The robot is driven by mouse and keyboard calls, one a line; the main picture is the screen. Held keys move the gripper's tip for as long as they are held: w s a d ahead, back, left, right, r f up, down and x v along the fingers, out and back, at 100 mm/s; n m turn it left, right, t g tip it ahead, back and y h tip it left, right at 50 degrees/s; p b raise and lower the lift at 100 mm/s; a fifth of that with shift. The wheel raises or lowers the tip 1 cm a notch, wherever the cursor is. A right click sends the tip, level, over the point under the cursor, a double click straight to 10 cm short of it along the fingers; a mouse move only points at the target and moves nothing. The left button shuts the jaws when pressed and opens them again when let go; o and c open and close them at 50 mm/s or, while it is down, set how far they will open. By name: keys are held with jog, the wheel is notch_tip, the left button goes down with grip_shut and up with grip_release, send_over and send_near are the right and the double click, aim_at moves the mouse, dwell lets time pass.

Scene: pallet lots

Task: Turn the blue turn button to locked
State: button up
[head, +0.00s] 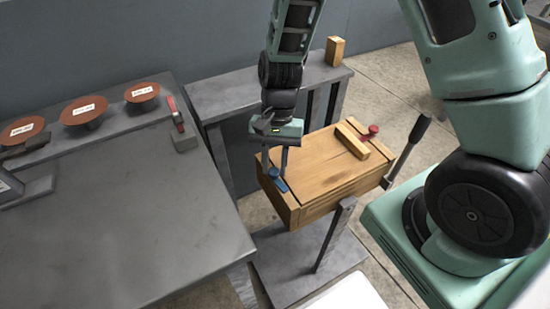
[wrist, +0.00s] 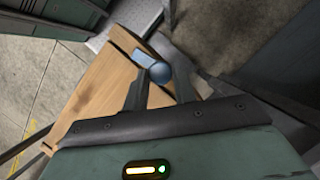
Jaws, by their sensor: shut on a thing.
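The blue turn button (head: 281,185) sits at the left corner of the top of a wooden crate (head: 320,180). In the wrist view the blue button shows a round knob (wrist: 160,72) with a short flat bar (wrist: 143,57) pointing up and left, near the dark seam by the crate's edge. My gripper (head: 275,176) points down at this corner. Its two dark fingers (wrist: 160,82) stand on either side of the knob and are shut on it. The fingers partly hide the button in the head view, and I cannot tell whether it is locked.
A red knob (head: 373,131) and a wooden bar (head: 352,142) are on the crate's far side. A black-handled lever (head: 408,146) stands to its right. A grey table (head: 130,210) with several brown discs and a red-handled clamp (head: 180,122) is at left.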

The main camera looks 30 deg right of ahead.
jog(key=n+p, duration=0.1)
jog(key=n+h+p, duration=0.1)
jog(key=n, duration=0.1)
jog(key=shift+w+a+r+n+p, duration=0.1)
jog(key=shift+a+r+n+p, duration=0.1)
jog(key=shift+n+p, duration=0.15)
jog(key=n+h+p, duration=0.1)
jog(key=n, duration=0.1)
jog(key=n+h+p, duration=0.1)
jog(key=n, duration=0.1)
jog(key=shift+a+f+n+g, duration=0.1)
jog(key=shift+n+g, duration=0.15)
jog(key=shift+g, duration=0.05)
jog(key=n+h+p, duration=0.1)
jog(key=n, duration=0.3)
jog(key=shift+a+h+p, duration=0.2)
jog(key=shift+h+p, duration=0.2)
jog(key=shift+f+n+t+h+p, duration=0.1)
jog(key=shift+n+t+h+p, duration=0.4)
jog(key=shift+n, duration=1.5)
jog(key=shift+a, duration=0.1)
jog(key=o, duration=1)
jog(key=v, duration=1.7)
jog(key=shift+s+a+r+b, duration=0.2)
jog(key=shift+s+b, duration=0.05)
jog(key=shift+b, duration=0.15)
